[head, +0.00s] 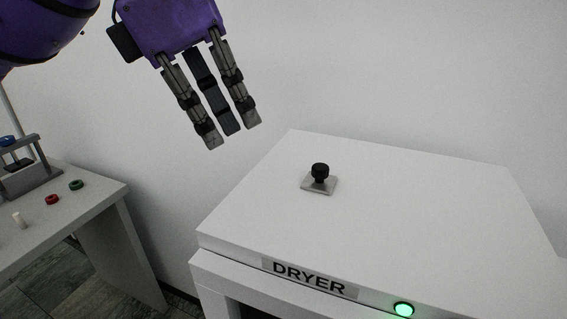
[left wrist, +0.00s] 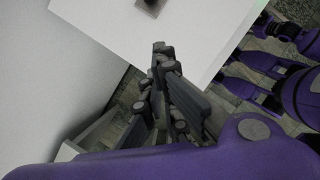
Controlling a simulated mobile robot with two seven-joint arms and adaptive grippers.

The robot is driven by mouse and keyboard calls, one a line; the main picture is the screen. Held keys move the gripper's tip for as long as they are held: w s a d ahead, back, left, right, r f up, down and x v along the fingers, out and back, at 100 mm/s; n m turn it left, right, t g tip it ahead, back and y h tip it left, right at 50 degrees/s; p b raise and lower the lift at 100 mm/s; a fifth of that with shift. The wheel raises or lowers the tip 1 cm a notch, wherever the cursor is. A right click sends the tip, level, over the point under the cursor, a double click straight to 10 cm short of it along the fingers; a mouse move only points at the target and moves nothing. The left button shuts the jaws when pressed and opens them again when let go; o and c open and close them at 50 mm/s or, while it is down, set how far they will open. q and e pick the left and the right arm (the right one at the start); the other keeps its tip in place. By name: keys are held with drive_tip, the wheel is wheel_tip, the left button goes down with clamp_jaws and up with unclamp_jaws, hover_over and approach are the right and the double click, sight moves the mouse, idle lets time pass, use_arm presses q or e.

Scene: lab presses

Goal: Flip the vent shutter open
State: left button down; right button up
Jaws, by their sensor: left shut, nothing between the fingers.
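The white dryer (head: 420,205) stands at the right, its flat top facing up. On its top lies a small grey plate (head: 329,187) with an upright black knob (head: 320,170); this looks like the vent shutter, lying flat. The plate also shows partly, cut by the top edge, in the left wrist view (left wrist: 149,7). My left gripper (head: 234,134) is shut and empty, fingers pointing down, up and to the left of the knob and apart from it. Its fingers also show in the left wrist view (left wrist: 162,50). My right gripper is not in view.
A green-lit button (head: 403,309) and a DRYER label (head: 309,278) are on the dryer's front. A grey table (head: 98,200) at the left holds a press (head: 25,180), a red ring (head: 52,199) and a green ring (head: 76,185). A white wall stands behind. The dryer top is otherwise clear.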

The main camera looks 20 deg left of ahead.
sight(320, 175)
use_arm(q)
drive_tip(key=x, duration=0.9)
drive_tip(key=shift+w+f, duration=0.2)
drive_tip(key=shift+f, duration=0.1)
drive_tip(key=shift+w+d+f, duration=0.15)
drive_tip(key=shift+w+d, duration=0.9)
drive_tip(key=shift+d, duration=0.15)
drive_tip(key=shift+w+d+f+p, duration=0.1)
drive_tip(key=shift+w+d+p, duration=0.2)
drive_tip(key=shift+w+d, duration=0.15)
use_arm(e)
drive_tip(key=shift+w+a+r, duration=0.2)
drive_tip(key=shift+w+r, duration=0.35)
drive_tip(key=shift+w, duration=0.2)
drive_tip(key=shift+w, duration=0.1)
